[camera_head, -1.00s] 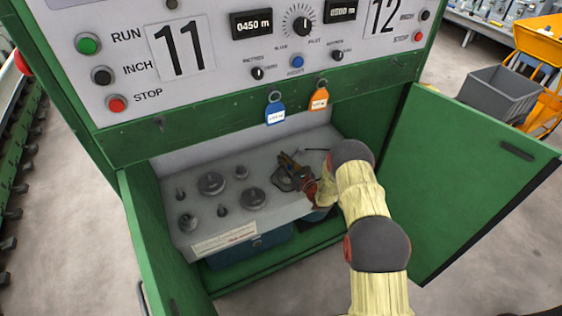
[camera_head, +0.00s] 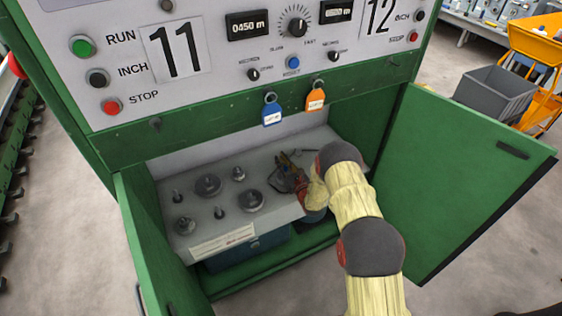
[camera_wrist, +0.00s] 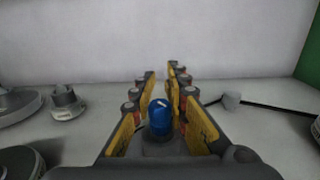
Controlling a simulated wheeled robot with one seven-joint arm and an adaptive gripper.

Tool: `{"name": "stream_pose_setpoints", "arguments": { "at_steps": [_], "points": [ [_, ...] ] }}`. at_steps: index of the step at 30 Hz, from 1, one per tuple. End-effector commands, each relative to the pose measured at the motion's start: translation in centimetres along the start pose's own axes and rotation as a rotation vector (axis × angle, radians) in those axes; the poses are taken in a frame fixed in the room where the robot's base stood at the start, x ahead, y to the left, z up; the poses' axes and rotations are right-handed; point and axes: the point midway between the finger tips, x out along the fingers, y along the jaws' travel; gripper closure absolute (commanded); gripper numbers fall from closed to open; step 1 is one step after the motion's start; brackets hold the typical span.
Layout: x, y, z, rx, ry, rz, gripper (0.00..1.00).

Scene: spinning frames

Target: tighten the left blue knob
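In the wrist view, a blue knob (camera_wrist: 159,117) with a small pale mark on top stands between the fingers of my gripper (camera_wrist: 161,74). The fingers lie on either side of it and stay apart, with a thin gap showing at its left; I cannot tell if the right finger touches it. In the head view, my gripper (camera_head: 285,164) is low over the right part of the grey shelf (camera_head: 262,165) in the green cabinet. The blue knob is hidden there by my gripper and arm. No second blue knob is clear on the shelf.
Several grey knobs and posts, such as a large round one (camera_head: 208,185), stand on the shelf to the left. A thin dark rod (camera_wrist: 270,105) lies to the right. The open green door (camera_head: 465,185) is at right. Blue (camera_head: 272,112) and orange (camera_head: 315,99) tags hang above.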

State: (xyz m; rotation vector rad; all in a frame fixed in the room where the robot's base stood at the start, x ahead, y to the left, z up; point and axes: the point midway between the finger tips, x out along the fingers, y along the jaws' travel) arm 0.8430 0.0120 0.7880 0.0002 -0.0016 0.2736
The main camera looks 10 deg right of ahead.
Motion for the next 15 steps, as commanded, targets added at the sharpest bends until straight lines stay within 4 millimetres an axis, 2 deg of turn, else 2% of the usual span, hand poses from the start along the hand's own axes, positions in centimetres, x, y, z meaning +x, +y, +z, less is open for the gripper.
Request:
{"name": "stream_pose_setpoints", "arguments": {
  "at_steps": [6,15],
  "points": [
    [-0.05,0.02,-0.09,0.000,0.001,0.000,0.70],
    [-0.13,0.03,-0.13,0.000,0.002,0.001,0.70]
  ]
}}
